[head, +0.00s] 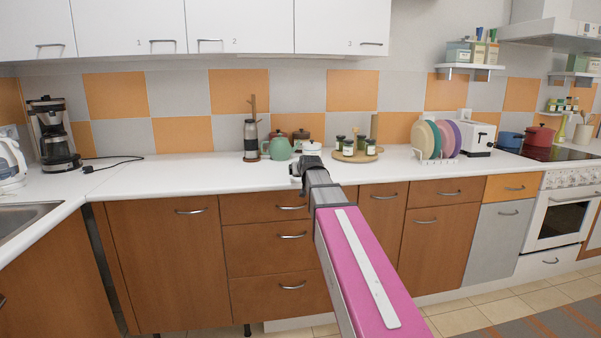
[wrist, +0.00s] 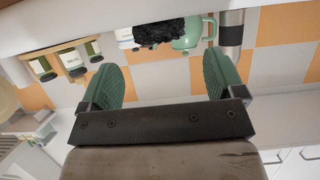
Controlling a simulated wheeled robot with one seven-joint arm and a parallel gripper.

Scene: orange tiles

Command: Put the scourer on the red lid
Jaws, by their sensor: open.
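A dark, rough scourer (wrist: 160,32) shows in the wrist view, near the counter, in line with the gap between my fingers. In the head view I cannot make it out clearly. My gripper (wrist: 160,72) is open, with its two green pads wide apart and nothing between them. In the head view my gripper (head: 297,168) is over the front part of the counter, close to a small white item (head: 312,148). A red pot with a red lid (head: 541,128) stands far right on the stove. I cannot tell if this is the task's lid.
A green teapot (head: 278,149) and a grinder (head: 250,140) stand left of the white item. A round board (head: 355,157) with several jars is to its right. A plate rack (head: 436,157) and a white toaster (head: 473,138) are farther right. The counter's left stretch is mostly clear.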

